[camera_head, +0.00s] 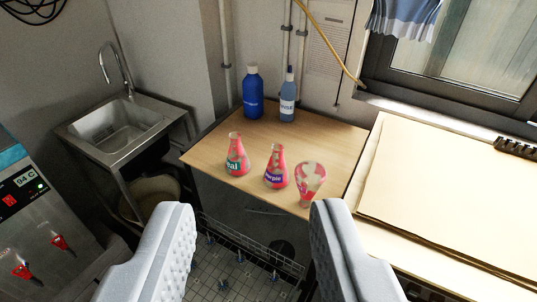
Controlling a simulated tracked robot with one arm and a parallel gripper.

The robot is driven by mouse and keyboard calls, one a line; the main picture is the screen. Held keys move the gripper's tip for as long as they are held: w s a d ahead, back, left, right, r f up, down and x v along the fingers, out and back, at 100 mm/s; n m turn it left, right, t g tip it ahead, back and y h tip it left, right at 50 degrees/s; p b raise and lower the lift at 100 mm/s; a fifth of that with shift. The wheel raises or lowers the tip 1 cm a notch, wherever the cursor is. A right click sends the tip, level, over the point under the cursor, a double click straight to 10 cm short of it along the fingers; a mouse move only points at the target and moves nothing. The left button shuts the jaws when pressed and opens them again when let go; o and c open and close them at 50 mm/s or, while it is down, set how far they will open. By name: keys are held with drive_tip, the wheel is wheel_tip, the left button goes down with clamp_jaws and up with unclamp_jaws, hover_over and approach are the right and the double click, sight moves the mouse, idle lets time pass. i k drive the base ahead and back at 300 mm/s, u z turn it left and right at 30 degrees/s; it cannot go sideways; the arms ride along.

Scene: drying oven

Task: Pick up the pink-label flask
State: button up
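Three flasks with red contents stand near the front edge of a wooden table (325,142). The left flask (236,160) has a teal label, and the middle flask (276,167) has a purple label. The right flask (309,182) is pale and pink, with a shape that looks wider at the top; I cannot read a label on it. My gripper (254,206) is open and empty, its two grey fingers wide apart. It is in front of the table, apart from all three flasks. The right flask shows just above the right fingertip.
A blue bottle (253,95) and a rinse bottle (288,98) stand behind the flasks. A sink (115,130) is at left, beyond a device with a 94 C display (30,182). Large pale boards (455,195) cover the right side. A wire rack (235,268) lies below.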

sight(310, 176)
drive_tip(key=z, duration=0.15)
drive_tip(key=i, duration=1.1)
drive_tip(key=z, duration=0.55)
